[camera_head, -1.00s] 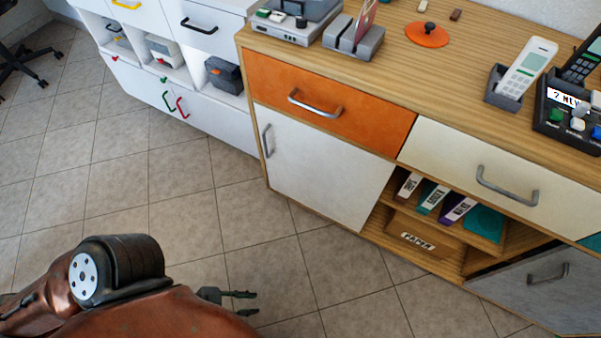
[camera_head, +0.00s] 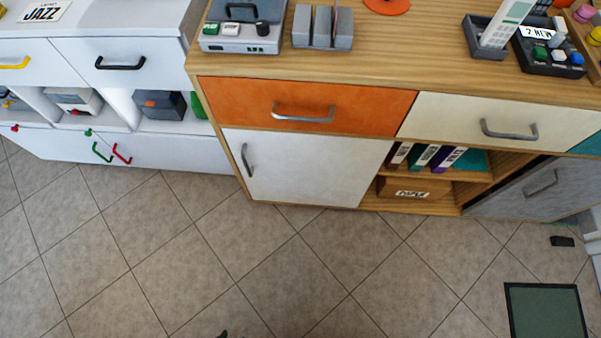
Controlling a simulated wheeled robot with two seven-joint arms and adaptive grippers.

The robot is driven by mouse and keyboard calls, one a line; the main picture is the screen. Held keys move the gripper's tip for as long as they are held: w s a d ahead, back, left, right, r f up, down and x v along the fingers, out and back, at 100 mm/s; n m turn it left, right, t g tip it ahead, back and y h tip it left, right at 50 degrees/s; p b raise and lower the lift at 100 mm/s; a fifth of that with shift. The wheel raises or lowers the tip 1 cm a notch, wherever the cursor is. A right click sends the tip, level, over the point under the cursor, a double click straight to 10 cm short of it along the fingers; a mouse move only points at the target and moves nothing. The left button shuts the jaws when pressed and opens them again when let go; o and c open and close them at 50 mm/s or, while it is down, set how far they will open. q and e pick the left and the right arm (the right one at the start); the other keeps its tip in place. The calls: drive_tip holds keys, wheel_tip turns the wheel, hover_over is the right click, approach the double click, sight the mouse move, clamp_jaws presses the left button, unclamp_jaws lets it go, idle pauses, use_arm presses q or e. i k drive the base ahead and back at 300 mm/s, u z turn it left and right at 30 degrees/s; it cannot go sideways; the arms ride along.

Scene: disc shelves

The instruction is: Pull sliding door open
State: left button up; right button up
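A white sliding door (camera_head: 305,168) with a grey vertical handle (camera_head: 247,160) at its left edge covers the left lower part of the wooden cabinet (camera_head: 330,66). To its right is an open compartment with binders (camera_head: 428,156) and a paper box (camera_head: 414,188). A grey door (camera_head: 535,190) with its own handle (camera_head: 541,183) stands angled outward at the right. Only a small dark tip shows at the bottom edge of the head view, and I cannot tell which part of me it is. Neither gripper can be made out.
Above the white door are an orange drawer (camera_head: 305,108) and a cream drawer (camera_head: 505,122). A white cabinet (camera_head: 90,60) with red and green handles adjoins at left. A dark-framed green panel (camera_head: 545,310) lies at lower right.

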sight(310, 169)
drive_tip(key=u, duration=2.65)
drive_tip(key=i, duration=1.4)
drive_tip(key=z, duration=2.75)
